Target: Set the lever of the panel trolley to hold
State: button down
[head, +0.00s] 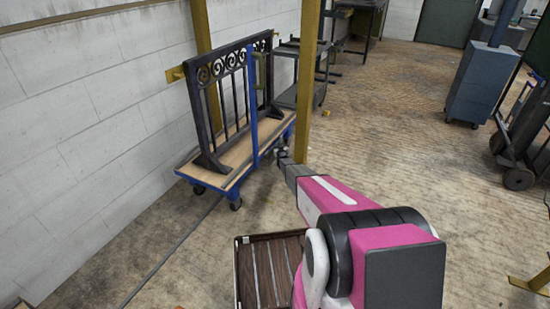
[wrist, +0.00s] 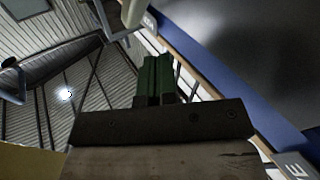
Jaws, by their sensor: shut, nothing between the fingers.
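The panel trolley (head: 236,180) stands at the left wall in the head view, with a blue frame, a wooden deck and casters. A dark scroll gate (head: 202,112) stands upright on it, beside a blue upright post (head: 251,100). My gripper (head: 284,156) is low, near the trolley's right end; I cannot tell whether it touches. In the wrist view the dark green fingers (wrist: 154,78) are together and empty. A blue strip (wrist: 205,72) with white markings runs diagonally beside them, with a pale rounded part (wrist: 133,13) above. I cannot make out the lever or its setting.
A yellow post (head: 307,80) rises just behind my gripper. A dark shelved cart (head: 288,75) stands beyond the trolley. A blue-grey cabinet (head: 482,82) on casters and a dark wheeled object (head: 520,150) stand at right. The middle floor (head: 390,130) is clear.

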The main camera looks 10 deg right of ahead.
jog(key=s+a+f, duration=0.5)
jog(key=s+f, duration=0.3)
jog(key=shift+a+f, duration=0.2)
jog(key=shift+a, duration=0.2)
dwell(1.5)
jog(key=s+a+f, duration=0.2)
jog(key=s+f, duration=0.1)
jog(key=shift+a+f, duration=0.1)
jog(key=shift+a, duration=0.05)
dwell(0.6)
jog(key=s+r+g+y, duration=0.1)
jog(key=s+r+g, duration=0.7)
jog(key=s+r, duration=0.95)
jog(key=s+r+g, duration=0.3)
jog(key=s+r, duration=0.5)
jog(key=s, duration=0.4)
jog(key=s+r+m+g, duration=0.1)
jog(key=s+r+g, duration=0.3)
jog(key=s+r, duration=0.4)
jog(key=s+r+g, duration=0.4)
jog(key=s+r, duration=0.4)
jog(key=s, duration=1)
jog(key=shift+s+d+r, duration=0.15)
jog(key=shift+d, duration=0.1)
